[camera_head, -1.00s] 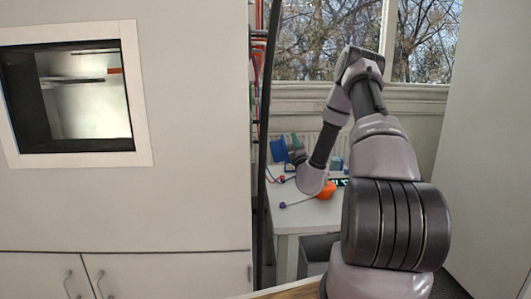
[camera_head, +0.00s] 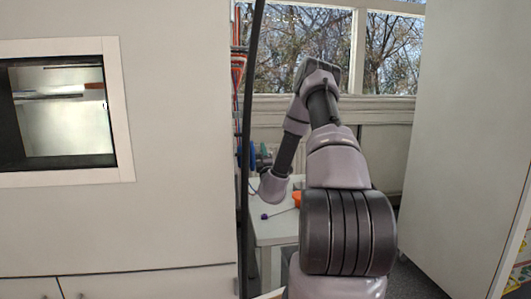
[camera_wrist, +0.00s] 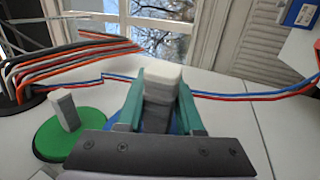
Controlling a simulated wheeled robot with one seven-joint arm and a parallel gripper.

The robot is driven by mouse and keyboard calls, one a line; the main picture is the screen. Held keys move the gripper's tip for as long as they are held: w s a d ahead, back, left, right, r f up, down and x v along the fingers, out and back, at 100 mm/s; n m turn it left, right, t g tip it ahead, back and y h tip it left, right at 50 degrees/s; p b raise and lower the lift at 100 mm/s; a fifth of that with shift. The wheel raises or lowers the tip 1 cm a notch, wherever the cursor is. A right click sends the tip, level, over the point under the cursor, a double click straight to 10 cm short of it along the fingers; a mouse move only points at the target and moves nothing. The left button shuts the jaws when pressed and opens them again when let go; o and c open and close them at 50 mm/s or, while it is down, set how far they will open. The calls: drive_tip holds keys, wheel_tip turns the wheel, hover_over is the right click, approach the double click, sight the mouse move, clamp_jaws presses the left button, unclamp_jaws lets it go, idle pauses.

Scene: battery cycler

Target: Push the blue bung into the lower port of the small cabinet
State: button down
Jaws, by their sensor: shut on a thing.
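My gripper (camera_wrist: 161,82) is shut on the upright grey grip of the blue bung, with its green fingers on either side. Only slivers of the bung's blue disc (camera_wrist: 181,124) show below the fingers; the rest is hidden by my gripper. In the head view, my gripper (camera_head: 258,160) is by the tall cabinet's right edge, and a bit of blue shows at its left. I cannot make out the small cabinet or its lower port for certain.
A green disc with a grey grip (camera_wrist: 68,138) lies left of my gripper. Grey and orange cables (camera_wrist: 75,62) run at the left; red and blue cables (camera_wrist: 250,95) cross behind. A large cabinet (camera_head: 180,220) fills the head view's left, beside a white table (camera_head: 275,230).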

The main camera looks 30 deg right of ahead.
drive_tip(key=shift+w+a, duration=0.15)
drive_tip(key=shift+a, duration=0.5)
drive_tip(key=shift+w+a+r, duration=0.1)
drive_tip(key=shift+w+a, duration=0.2)
drive_tip(key=shift+a, duration=0.75)
drive_tip(key=shift+w+a+f, duration=0.1)
drive_tip(key=shift+w+a, duration=0.2)
drive_tip(key=shift+a, duration=0.75)
drive_tip(key=shift+w+a+r, duration=0.1)
drive_tip(key=shift+w+a, duration=0.2)
drive_tip(key=shift+a, duration=0.75)
idle(3.6)
unclamp_jaws()
